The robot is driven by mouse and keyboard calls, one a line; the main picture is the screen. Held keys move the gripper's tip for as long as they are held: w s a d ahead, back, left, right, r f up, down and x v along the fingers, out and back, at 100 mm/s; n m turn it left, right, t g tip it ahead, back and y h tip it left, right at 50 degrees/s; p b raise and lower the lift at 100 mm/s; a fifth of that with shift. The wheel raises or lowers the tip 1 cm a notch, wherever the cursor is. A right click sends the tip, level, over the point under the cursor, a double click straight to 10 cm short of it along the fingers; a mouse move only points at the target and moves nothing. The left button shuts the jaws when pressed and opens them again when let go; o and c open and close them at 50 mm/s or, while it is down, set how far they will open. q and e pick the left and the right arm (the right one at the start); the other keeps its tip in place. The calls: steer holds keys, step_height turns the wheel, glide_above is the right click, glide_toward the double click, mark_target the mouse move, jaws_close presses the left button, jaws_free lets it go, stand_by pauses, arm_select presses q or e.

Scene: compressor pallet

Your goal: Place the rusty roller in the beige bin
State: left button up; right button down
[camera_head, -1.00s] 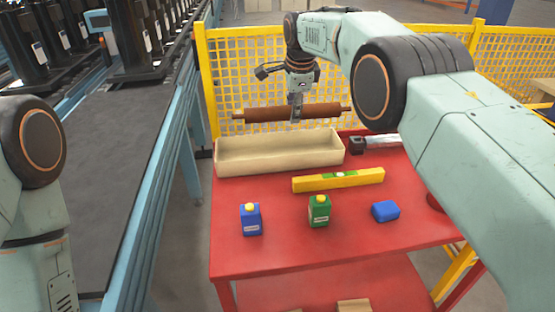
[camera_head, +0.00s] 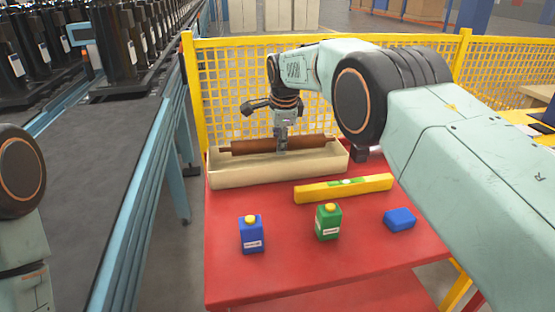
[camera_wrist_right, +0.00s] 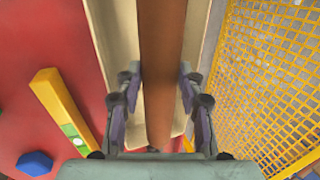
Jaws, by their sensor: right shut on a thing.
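The rusty roller (camera_head: 255,145) is a long brown cylinder with thin ends, held level and lengthwise at the beige bin (camera_head: 285,174). My right gripper (camera_head: 281,148) is shut on the middle of the roller. The roller now sits low at the bin's opening, partly behind its front wall; I cannot tell whether it touches the bottom. In the right wrist view, the roller (camera_wrist_right: 162,70) runs between the two fingers, with the bin (camera_wrist_right: 117,30) below it. My left gripper is out of view; only part of my left arm shows.
A yellow spirit level (camera_head: 325,190), a blue bottle (camera_head: 251,236), a green bottle (camera_head: 328,223) and a blue block (camera_head: 399,219) stand on the red table (camera_head: 290,270). A yellow mesh fence (camera_head: 225,85) rises behind the bin. A conveyor (camera_head: 110,150) runs at the left.

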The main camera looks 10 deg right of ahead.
steer(key=shift+x, duration=1.1)
steer(key=shift+s+a+f+b, duration=0.1)
steer(key=shift+a+f+b, duration=0.15)
steer(key=shift+f, duration=0.3)
steer(key=shift+s+a+f+b, duration=0.1)
steer(key=shift+a+f, duration=0.2)
steer(key=shift+f, duration=0.5)
steer(key=shift+w+d+f, duration=0.1)
steer(key=shift+d+f, duration=0.15)
steer(key=shift+d, duration=0.25)
steer(key=c, duration=1.3)
jaws_free()
steer(key=shift+f, duration=0.2)
steer(key=shift+o, duration=1)
steer(key=shift+a, duration=0.1)
steer(key=shift+a+r, duration=0.25)
steer(key=shift+a, duration=0.05)
steer(key=shift+d, duration=0.3)
steer(key=shift+r, duration=0.1)
steer(key=p+v, duration=0.2)
steer(key=v, duration=0.9)
steer(key=shift+s+r, duration=0.25)
steer(key=shift+r, duration=0.05)
